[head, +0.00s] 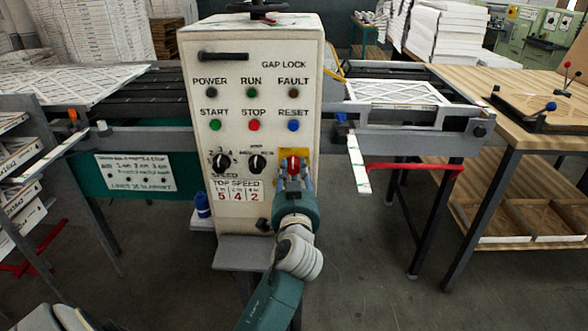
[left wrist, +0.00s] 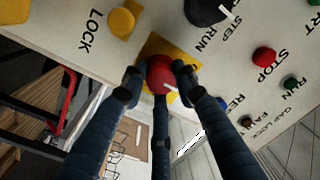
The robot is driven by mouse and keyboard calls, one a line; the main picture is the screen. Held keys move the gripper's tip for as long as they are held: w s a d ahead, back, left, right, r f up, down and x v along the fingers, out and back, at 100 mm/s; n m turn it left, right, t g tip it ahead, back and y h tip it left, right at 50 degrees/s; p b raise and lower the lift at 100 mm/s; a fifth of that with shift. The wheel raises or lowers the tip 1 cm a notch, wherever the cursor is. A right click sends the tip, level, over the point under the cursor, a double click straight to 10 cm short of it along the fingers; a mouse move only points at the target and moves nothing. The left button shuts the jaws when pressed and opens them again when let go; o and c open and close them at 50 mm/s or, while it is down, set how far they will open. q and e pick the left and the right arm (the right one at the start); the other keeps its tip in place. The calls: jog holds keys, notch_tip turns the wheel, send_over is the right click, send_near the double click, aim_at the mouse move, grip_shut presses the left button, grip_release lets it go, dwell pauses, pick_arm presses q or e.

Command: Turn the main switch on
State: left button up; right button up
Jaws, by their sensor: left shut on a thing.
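The main switch is a red rotary knob (head: 293,162) on a yellow plate (head: 306,154), low on the right of the white control panel (head: 309,110). The POWER lamp (head: 210,93) looks dark. My right gripper is not in view.
START (head: 214,125), STOP (head: 254,125) and RESET (head: 293,125) buttons sit above. Two black selector knobs, for speed (head: 220,163) and mode (head: 256,164), are left of the switch. A yellow LOCK knob (left wrist: 122,21) is nearby. A wooden-topped table (head: 530,135) stands at right.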

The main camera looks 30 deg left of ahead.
pick_arm(q)
jog(key=m, duration=0.2)
jog(key=m+p, duration=0.1)
jog(key=shift+a+r+m, duration=0.1)
jog(key=shift+r+m, duration=0.1)
jog(key=shift+m, duration=0.2)
jog(key=m+p, duration=0.1)
jog(key=m, duration=0.2)
jog(key=m+p, duration=0.1)
jog(key=m, duration=0.2)
jog(key=m+t+p, duration=0.1)
jog(key=m+p, duration=0.1)
jog(key=m, duration=0.1)
jog(key=shift+a+r, duration=0.15)
jog(key=shift+m+p, duration=0.4)
jog(key=shift+m, duration=0.6)
jog(key=o, duration=1.1)
jog(key=shift+o, duration=0.2)
jog(key=shift+a, duration=0.1)
jog(key=shift+f, duration=0.3)
